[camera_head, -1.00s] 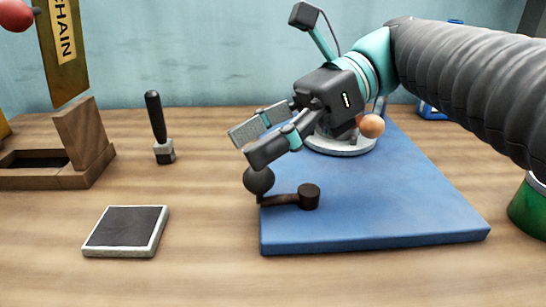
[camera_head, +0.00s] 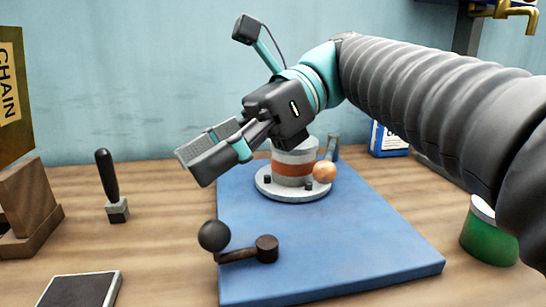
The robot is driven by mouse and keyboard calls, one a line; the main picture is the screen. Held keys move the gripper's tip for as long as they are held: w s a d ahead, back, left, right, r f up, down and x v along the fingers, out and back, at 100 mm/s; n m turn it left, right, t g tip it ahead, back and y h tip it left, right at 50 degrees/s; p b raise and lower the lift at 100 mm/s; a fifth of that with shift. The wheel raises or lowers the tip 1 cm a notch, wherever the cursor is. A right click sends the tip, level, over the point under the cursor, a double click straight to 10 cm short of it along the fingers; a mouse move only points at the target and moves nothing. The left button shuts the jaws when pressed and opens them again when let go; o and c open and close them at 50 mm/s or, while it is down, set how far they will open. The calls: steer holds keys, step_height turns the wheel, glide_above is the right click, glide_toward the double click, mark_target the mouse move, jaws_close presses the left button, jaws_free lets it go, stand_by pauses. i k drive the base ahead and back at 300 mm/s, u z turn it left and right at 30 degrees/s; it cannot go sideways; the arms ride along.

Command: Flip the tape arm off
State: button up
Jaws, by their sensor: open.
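A dark lever (camera_head: 238,255) with a black ball knob (camera_head: 214,236) lies low at the front left of the blue board (camera_head: 340,262). A brown round pivot (camera_head: 266,248) is at its right end. Farther back, a grey cylinder (camera_head: 295,170) with an orange-brown band stands on a round base, beside an orange ball knob (camera_head: 325,172). I cannot tell which of these is the tape arm. My gripper (camera_head: 191,167) is open and empty, in the air above and behind the black knob, apart from it. My gripper's body hides part of the cylinder's top.
A green can (camera_head: 488,235) stands at right, and a blue container (camera_head: 389,140) at the back. The board's front right is clear.

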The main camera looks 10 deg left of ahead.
mark_target(324, 172)
steer(key=k, duration=1)
